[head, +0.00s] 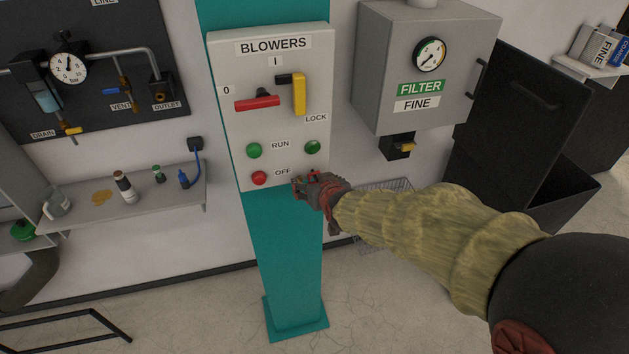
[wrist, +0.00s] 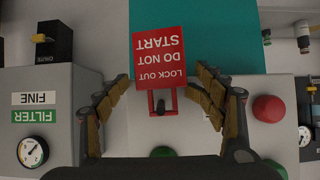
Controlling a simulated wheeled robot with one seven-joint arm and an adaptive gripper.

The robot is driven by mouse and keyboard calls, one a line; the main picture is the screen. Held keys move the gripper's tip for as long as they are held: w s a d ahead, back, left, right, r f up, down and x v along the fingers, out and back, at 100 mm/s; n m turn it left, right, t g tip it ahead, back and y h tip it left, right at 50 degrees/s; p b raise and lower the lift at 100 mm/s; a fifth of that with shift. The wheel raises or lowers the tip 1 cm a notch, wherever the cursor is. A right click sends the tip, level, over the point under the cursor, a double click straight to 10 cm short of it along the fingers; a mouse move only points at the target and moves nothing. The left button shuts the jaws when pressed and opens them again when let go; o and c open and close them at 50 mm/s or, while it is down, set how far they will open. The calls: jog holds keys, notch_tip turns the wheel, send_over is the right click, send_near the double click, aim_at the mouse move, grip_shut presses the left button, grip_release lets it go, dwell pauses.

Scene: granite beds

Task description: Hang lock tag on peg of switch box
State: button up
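The red lock tag (wrist: 158,57) reads "LOCK OUT DO NOT START" and appears inverted in the wrist view. Its open loop frames a dark peg (wrist: 160,106) on the lower right of the grey switch box (head: 236,128). The tag's body lies over the teal post. How deep the loop sits on the peg is unclear. My gripper (wrist: 158,90) is open, with a finger on each side of the loop and gaps between. In the head view my gripper (head: 304,184) is at the box's lower right corner and hides the tag and peg.
The box carries a red handle (head: 257,103), a yellow lever (head: 299,95) by the "LOCK" label, green buttons and a red OFF button (head: 259,178). The filter box (head: 425,65) stands to the right. A shelf (head: 130,190) with bottles is at left.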

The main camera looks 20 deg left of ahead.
jog(key=v, duration=1.1)
jog(key=shift+s+r, duration=0.2)
jog(key=s+d+f+g+h+b, duration=0.15)
jog(key=s+d+f+g, duration=0.3)
jog(key=s+f, duration=0.45)
jog(key=s+d+f+m+h+b, duration=0.1)
jog(key=s+d+b, duration=0.3)
jog(key=d, duration=0.5)
jog(key=s+d+f+m+h+b, duration=0.2)
jog(key=s+d+f+m+b, duration=0.1)
jog(key=d+b, duration=0.4)
jog(key=s+d+f+m+h+b, duration=0.1)
jog(key=s+d+f+m+b, duration=0.1)
jog(key=s+d+b, duration=0.4)
jog(key=shift+s+d+f+h+b, duration=0.35)
jog(key=shift+d+f, duration=0.3)
jog(key=shift+d, duration=2.2)
